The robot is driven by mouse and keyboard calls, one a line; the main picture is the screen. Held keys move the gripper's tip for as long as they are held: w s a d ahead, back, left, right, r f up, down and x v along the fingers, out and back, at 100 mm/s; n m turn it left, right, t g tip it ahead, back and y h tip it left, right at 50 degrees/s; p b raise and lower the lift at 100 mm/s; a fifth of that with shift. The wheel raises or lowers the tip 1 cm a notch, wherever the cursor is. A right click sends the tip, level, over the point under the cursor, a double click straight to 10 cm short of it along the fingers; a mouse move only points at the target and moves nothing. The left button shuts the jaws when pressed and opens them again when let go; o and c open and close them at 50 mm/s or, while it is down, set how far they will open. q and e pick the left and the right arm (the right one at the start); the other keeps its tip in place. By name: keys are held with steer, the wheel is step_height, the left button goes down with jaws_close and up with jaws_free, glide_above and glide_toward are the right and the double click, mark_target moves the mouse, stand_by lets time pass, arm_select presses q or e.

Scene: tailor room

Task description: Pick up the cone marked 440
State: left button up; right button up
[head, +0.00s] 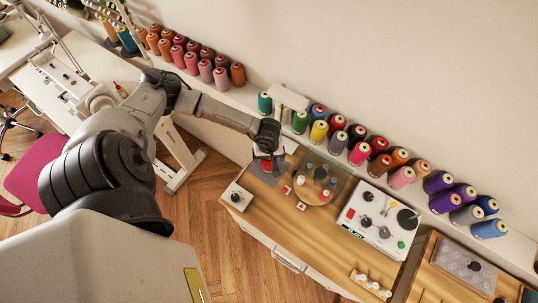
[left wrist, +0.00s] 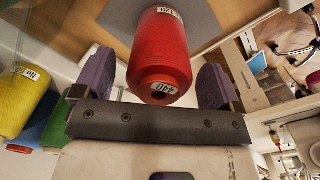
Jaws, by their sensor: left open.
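The cone marked 440 (left wrist: 160,50) is red and shows in the left wrist view with its 440 label upside down on the end nearest the camera. In the head view the red cone (head: 267,166) stands on a dark grey mat (head: 258,174), partly hidden under my left gripper. My left gripper (head: 267,153) is over it with the arm reaching in from the left. In the left wrist view the purple finger pads of my left gripper (left wrist: 155,78) are apart, one on each side of the red cone, with gaps visible. My right gripper is not in view.
A round wooden stand (head: 318,190) with several small cones is just right of the mat. A small white box (head: 236,197) sits at its left. A white control panel (head: 380,222) lies farther right. Rows of thread cones (head: 360,152) line the wall shelf behind.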

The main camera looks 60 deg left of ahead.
arm_select(q)
steer(key=shift+f, duration=0.35)
steer(key=c, duration=1.2)
